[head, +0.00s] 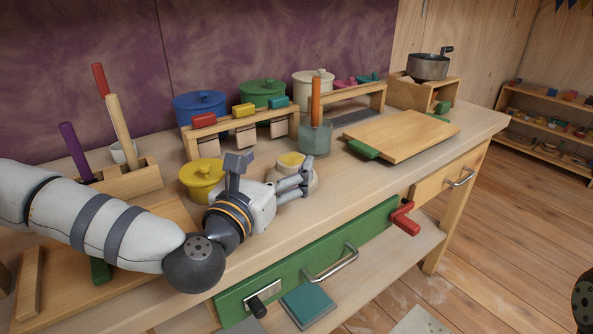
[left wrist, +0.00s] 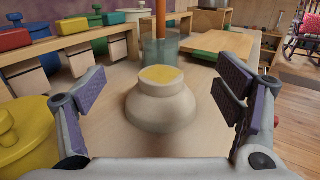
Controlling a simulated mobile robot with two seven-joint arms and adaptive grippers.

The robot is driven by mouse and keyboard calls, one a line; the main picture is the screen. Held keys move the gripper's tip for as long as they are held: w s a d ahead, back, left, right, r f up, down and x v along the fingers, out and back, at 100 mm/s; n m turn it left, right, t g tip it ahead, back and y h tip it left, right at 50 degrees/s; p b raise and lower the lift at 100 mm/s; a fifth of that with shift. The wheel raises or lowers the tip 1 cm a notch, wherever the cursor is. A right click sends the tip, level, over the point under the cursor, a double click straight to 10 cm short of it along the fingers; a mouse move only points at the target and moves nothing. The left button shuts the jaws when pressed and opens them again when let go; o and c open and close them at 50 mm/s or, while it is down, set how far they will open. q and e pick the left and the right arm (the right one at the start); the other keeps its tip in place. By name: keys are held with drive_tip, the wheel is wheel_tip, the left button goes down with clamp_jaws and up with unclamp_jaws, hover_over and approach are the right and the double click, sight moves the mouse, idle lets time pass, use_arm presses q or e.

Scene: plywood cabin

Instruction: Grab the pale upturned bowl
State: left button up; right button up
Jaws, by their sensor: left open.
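The pale upturned bowl (head: 291,160) stands on the workbench, base up with a yellow disc on top. In the head view my left gripper partly hides it. In the left wrist view the bowl (left wrist: 161,104) is centred ahead, between the spread fingers and slightly beyond them. My left gripper (head: 303,180) is open and empty, low over the bench on the near side of the bowl. No finger visibly touches it. My right gripper is not in view.
A yellow lidded pot (head: 201,179) is close to the left of the gripper. A glass jar (head: 316,140) with an orange stick stands just behind the bowl. A wooden board (head: 405,135) lies to the right. The bench's front edge is near.

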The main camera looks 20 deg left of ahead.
sight(297, 154)
use_arm(q)
wheel_tip(297, 154, down, 4)
drive_tip(key=shift+w+r, duration=0.1)
drive_tip(key=shift+r, duration=0.1)
drive_tip(key=w, duration=0.7)
drive_tip(key=shift+w+d, duration=0.3)
drive_tip(key=shift+d, duration=0.05)
drive_tip(key=shift+r, duration=0.1)
drive_tip(key=c, duration=1.5)
drive_tip(key=shift+c, duration=0.2)
